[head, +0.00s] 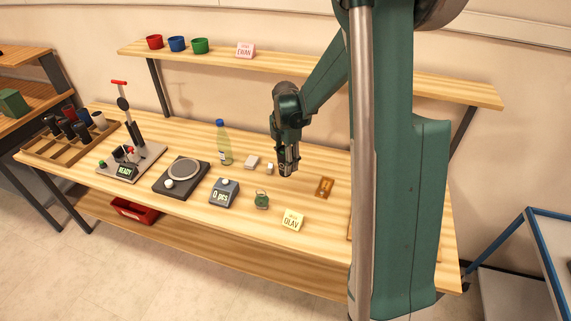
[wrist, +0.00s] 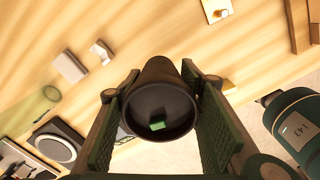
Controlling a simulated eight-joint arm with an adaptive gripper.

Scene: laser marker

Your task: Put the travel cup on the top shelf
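The dark travel cup (wrist: 160,100) shows in the wrist view between the two padded fingers of my gripper (wrist: 157,112). The pads lie against both sides of the cup. In the head view my gripper (head: 287,168) points down above the middle of the table, where the cup is hard to tell apart from the dark fingers. The top shelf (head: 285,66) is a long wooden board on the wall behind the table.
A bottle (head: 223,145), a counter box (head: 223,193) and a yellow card (head: 292,219) are on the table. A wooden rack (head: 40,147) holds dark cylinders.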

